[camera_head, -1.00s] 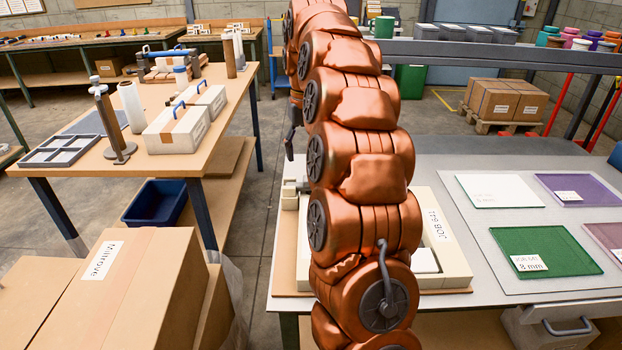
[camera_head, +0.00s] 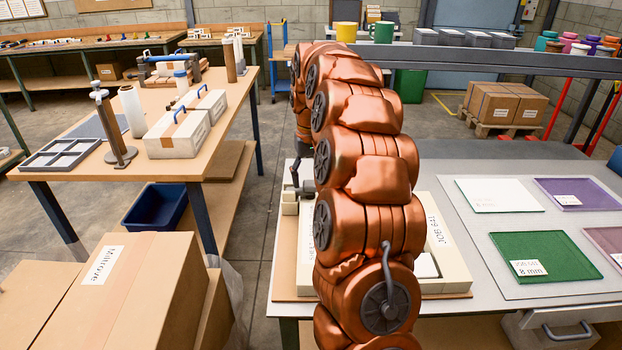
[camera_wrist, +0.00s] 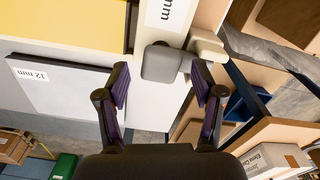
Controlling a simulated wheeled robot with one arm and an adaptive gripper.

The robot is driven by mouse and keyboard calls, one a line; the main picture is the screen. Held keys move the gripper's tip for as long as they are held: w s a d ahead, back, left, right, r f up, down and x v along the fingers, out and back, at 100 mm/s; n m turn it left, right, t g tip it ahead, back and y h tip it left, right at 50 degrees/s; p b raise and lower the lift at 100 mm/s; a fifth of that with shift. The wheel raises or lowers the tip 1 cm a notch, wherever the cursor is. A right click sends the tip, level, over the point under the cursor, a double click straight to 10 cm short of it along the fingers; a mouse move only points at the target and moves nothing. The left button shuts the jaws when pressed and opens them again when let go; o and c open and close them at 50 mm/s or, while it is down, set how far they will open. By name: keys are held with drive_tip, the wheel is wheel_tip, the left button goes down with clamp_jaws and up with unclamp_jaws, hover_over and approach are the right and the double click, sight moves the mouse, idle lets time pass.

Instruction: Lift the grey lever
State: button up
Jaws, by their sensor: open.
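The grey lever (camera_wrist: 163,64) shows in the wrist view as a rounded grey paddle beside a cream fixture (camera_wrist: 207,46). My gripper (camera_wrist: 160,78) is open, with its two purple-padded fingers apart. In this view the lever's near end lies between the fingertips, closer to the right one; I see no grip on it. In the head view my dark gripper (camera_head: 296,182) hangs at the left edge of the fixture on the bench, by a small cream block (camera_head: 290,199). My copper arm hides most of the fixture and the lever there.
The grey bench (camera_head: 466,254) holds glass-like sheets, one green (camera_head: 546,255), on the right. A raised shelf rail (camera_head: 500,56) runs behind, with mugs on it. A wooden table (camera_head: 190,165) stands left, and cardboard boxes (camera_head: 140,290) stand front left.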

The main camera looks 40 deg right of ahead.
drive_tip(key=shift+f, duration=0.45)
clamp_jaws()
idle(0.4)
